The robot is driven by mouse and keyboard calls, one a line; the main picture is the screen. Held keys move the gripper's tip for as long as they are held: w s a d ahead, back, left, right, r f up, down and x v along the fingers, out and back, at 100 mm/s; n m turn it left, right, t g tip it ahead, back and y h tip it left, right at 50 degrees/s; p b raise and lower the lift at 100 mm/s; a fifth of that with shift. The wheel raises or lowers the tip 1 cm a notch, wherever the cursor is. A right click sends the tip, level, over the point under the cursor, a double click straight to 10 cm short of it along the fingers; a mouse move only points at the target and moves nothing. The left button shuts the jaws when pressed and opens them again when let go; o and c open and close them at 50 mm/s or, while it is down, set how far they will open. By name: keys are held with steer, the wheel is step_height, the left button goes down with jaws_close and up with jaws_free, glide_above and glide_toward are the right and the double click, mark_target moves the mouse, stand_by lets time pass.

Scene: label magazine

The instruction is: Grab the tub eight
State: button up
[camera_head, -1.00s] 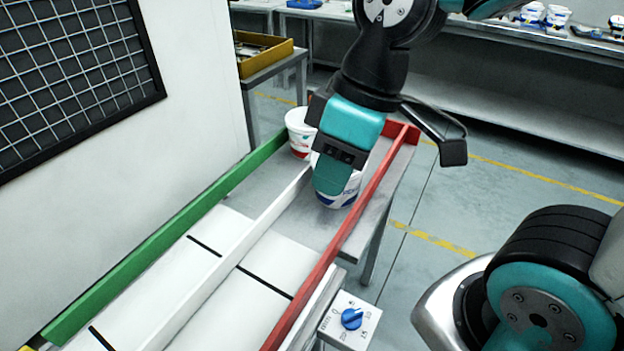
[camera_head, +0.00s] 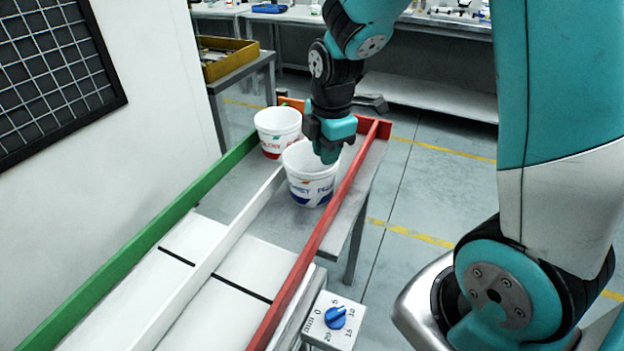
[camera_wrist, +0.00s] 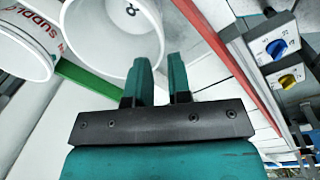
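Two white tubs stand upright in side-by-side lanes. The nearer tub (camera_head: 313,188), with blue and red print, is in the right lane. The other tub (camera_head: 279,137), with red print, is in the left lane. My gripper (camera_head: 329,157) is low over the right rim of the nearer tub. In the wrist view my gripper (camera_wrist: 160,62) has its teal fingers apart, the left fingertip overlapping the rim of a tub (camera_wrist: 100,40) and the right one beside it. A small dark mark shows inside that tub; I cannot read it surely. Whether the fingers touch the wall is unclear.
A green rail (camera_head: 150,240), a white divider (camera_head: 225,245) and a red rail (camera_head: 335,212) bound the lanes. A knob box (camera_head: 333,320) is at the front right. A yellow tray (camera_head: 228,60) stands behind on another table.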

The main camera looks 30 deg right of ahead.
mark_target(323, 182)
steer(key=f, duration=0.5)
steer(key=w+f, duration=0.1)
steer(key=f, duration=0.2)
steer(key=shift+f, duration=0.3)
jaws_close()
